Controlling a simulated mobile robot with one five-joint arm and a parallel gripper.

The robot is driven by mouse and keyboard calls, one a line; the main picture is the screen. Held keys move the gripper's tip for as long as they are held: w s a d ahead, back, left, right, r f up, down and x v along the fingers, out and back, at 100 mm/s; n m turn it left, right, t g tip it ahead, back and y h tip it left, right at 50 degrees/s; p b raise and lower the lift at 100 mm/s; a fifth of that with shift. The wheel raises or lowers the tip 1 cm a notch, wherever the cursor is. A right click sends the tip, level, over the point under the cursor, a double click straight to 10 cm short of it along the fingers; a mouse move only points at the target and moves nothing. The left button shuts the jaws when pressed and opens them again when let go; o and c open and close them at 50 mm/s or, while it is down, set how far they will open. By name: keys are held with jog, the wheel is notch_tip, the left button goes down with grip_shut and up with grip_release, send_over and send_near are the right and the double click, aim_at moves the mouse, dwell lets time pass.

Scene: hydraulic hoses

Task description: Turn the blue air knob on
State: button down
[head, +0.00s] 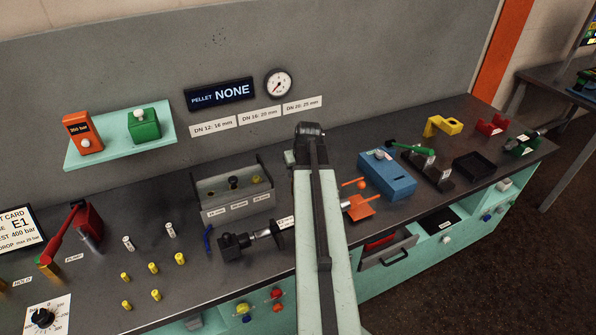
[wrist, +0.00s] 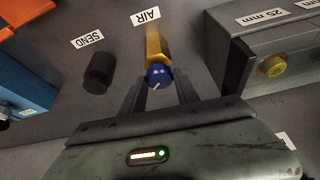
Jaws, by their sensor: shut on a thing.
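In the wrist view the blue air knob (wrist: 157,74) sits on the end of a brass-coloured body (wrist: 153,43), beside the AIR label (wrist: 146,16). The knob has small white marks on its face. My gripper (wrist: 163,87) is shut on the blue knob, with one dark finger on each side of it. In the head view my arm covers this spot, so neither the knob nor the fingertips can be made out there.
A dark cylinder (wrist: 98,72) by the SEND label stands left of the knob. A grey rack (wrist: 290,50) with a yellow plug (wrist: 272,66) is close on the right. In the head view a blue box (head: 387,176) stands right of my arm.

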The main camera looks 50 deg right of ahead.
jog(key=m+g+h, duration=0.1)
jog(key=m, duration=0.3)
jog(key=shift+w+a, duration=0.1)
jog(key=shift+m+g+h, duration=0.6)
jog(key=shift+m, duration=1.3)
jog(key=c, duration=0.9)
grip_release()
jog(key=p+v, duration=0.7)
jog(key=v, duration=0.1)
